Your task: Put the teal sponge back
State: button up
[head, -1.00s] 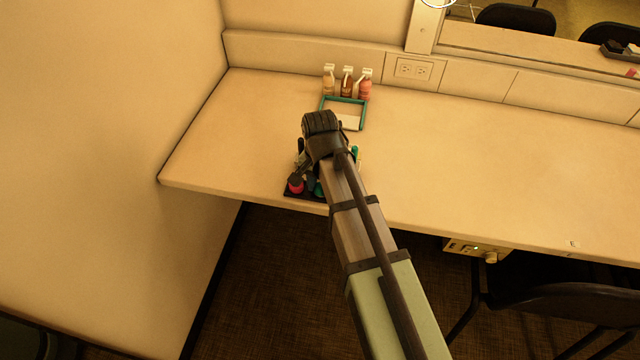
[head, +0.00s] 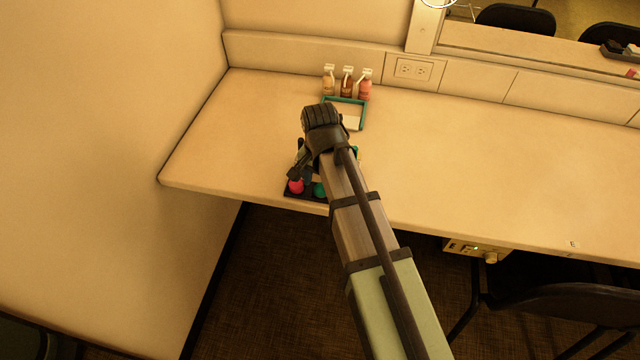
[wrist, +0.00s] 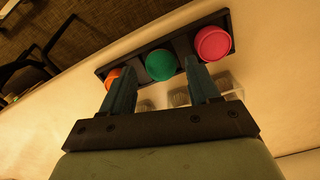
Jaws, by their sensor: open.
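The teal sponge (wrist: 161,65) is a round green-teal piece in the middle of a dark rack (wrist: 106,70), between a pink sponge (wrist: 213,43) and an orange one (wrist: 113,77). My gripper (wrist: 160,70) is open, its two fingers apart on either side of the teal sponge in the wrist view. I cannot tell how far the tips are from it. In the head view the teal sponge (head: 319,190) sits at the rack's front, right of the pink one; my arm hides the rack's right part.
Clear containers (wrist: 180,97) stand beside the rack. Behind are a teal-rimmed tray (head: 360,127) and three small bottles (head: 347,84) by the wall. The counter (head: 480,160) is clear to the right; its front edge runs just before the rack.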

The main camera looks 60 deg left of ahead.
aim_at(320, 188)
notch_tip(320, 188, up, 10)
dwell(0.5)
jog(key=shift+r, duration=0.1)
jog(key=shift+o, duration=0.3)
